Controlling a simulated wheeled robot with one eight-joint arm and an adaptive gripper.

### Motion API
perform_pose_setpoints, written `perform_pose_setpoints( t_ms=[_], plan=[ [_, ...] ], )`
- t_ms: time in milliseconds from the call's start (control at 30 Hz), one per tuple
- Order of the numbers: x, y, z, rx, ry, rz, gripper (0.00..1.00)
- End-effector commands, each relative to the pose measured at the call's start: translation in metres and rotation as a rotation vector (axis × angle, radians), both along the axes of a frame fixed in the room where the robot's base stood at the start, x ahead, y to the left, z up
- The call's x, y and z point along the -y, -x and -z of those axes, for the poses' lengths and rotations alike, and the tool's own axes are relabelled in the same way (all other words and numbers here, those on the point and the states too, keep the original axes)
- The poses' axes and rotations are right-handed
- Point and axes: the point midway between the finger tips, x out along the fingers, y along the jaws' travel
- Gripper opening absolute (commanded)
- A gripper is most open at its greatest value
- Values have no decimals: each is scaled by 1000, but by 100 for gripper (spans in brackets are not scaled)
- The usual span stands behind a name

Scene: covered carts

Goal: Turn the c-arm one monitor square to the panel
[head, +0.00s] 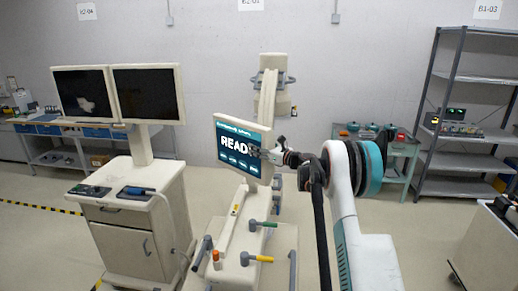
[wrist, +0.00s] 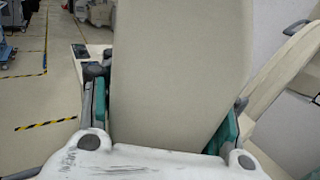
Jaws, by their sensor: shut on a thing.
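The c-arm monitor (head: 236,168) is a pale-framed screen with a teal display and large white letters, part of them hidden by my gripper. It stands above the c-arm's pale base, and its face looks turned a little to the right in the head view. My gripper (head: 270,156) is at the monitor's right edge. In the wrist view, the green-padded fingers of my gripper (wrist: 162,128) lie on both sides of a broad beige surface of the monitor (wrist: 180,65), shut on it. A narrow sloping panel (head: 231,221) sits below the monitor; I cannot tell if the two are square.
Colored handles (head: 257,259) stick out from the c-arm base. A cart with twin dark monitors (head: 118,94) stands to the left. A green cart (head: 392,152) and a grey shelf rack (head: 460,187) stand behind my arm.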

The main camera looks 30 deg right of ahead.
Motion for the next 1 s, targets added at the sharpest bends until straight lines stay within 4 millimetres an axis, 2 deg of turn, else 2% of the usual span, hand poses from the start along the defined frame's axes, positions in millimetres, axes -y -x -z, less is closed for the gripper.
perform_pose_setpoints(
  t_ms=[167,533,767,1000],
  plan=[
    [5,1,2,0,0,-34,13],
    [33,2,3,1,0,-236,13],
    [47,2,2,1,0,-225,13],
    [56,0,-2,2,-2,-219,21]
  ],
)
